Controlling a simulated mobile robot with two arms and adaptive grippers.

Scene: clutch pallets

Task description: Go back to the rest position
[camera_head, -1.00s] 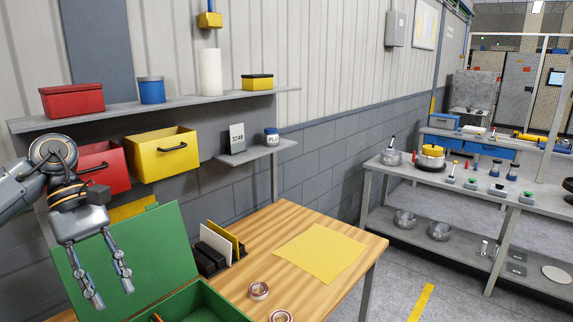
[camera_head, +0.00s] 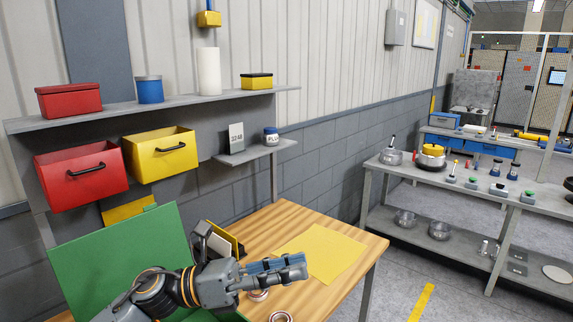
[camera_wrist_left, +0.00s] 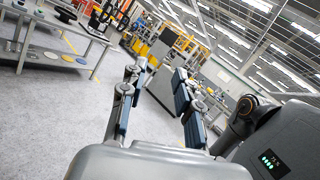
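My left gripper (camera_head: 298,266) reaches in over the workbench in the head view, fingers pointing right, above the bench and in front of the yellow mat. In the left wrist view the two fingers of the left gripper (camera_wrist_left: 156,76) stand apart with nothing between them, so it is open and empty. That view looks out over the floor and the hall, with the fingers pointing away from the bench. My right gripper is not seen in either view.
The green box (camera_head: 95,262) with raised lid stands on the wooden bench (camera_head: 345,232), partly behind my left arm. A yellow mat (camera_head: 322,253) and metal rings (camera_head: 281,316) lie on the bench. Red (camera_head: 82,175) and yellow bins (camera_head: 160,155) hang above. Grey shelving (camera_head: 450,180) stands right.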

